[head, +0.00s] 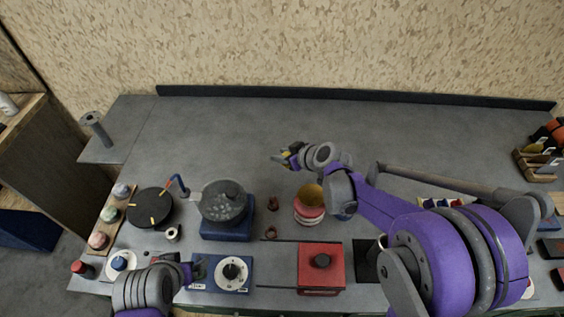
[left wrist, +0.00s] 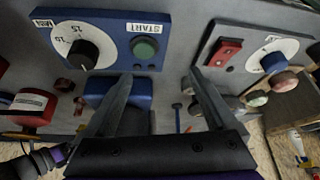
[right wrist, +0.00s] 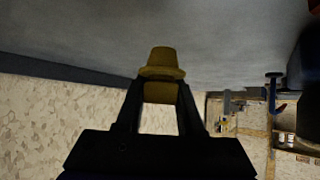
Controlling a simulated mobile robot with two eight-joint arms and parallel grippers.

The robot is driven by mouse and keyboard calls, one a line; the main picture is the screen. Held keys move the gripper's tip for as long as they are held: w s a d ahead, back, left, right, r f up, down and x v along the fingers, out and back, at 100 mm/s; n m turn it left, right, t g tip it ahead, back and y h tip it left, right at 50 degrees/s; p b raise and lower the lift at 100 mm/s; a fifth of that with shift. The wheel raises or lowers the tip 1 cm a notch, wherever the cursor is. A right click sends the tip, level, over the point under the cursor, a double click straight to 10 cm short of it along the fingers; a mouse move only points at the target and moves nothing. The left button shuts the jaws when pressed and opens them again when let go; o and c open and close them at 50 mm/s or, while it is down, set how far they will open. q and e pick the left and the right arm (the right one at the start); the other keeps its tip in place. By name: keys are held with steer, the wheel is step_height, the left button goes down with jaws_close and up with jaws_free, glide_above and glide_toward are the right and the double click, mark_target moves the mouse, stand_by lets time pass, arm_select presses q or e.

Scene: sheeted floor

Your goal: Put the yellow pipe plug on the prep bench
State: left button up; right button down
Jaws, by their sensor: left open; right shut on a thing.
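My right gripper (right wrist: 161,92) is shut on the yellow pipe plug (right wrist: 162,66), which sticks out beyond the fingertips in the right wrist view. In the head view the right gripper (head: 287,157) reaches over the middle of the grey bench top (head: 300,120), and only a little yellow of the plug shows at its tip. I cannot tell whether the plug touches the bench. My left gripper (head: 194,270) is open and empty at the bench's front, beside a blue box with a dial (head: 232,272). Its spread fingers (left wrist: 162,88) show in the left wrist view.
A dark pot on a blue base (head: 223,205), a black disc (head: 150,208) and a red box (head: 321,266) stand along the front. A red-and-white container (head: 310,205) is near my right arm. A dark ledge (head: 350,97) runs along the back. The bench's back half is mostly clear.

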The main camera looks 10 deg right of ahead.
mark_target(282, 168)
steer(key=shift+w+f, duration=0.1)
steer(key=shift+f, duration=1.65)
steer(key=shift+f, duration=0.15)
steer(key=c, duration=0.5)
jaws_free()
steer(key=shift+r, duration=0.35)
steer(key=v, duration=1.2)
steer(key=shift+f, duration=0.1)
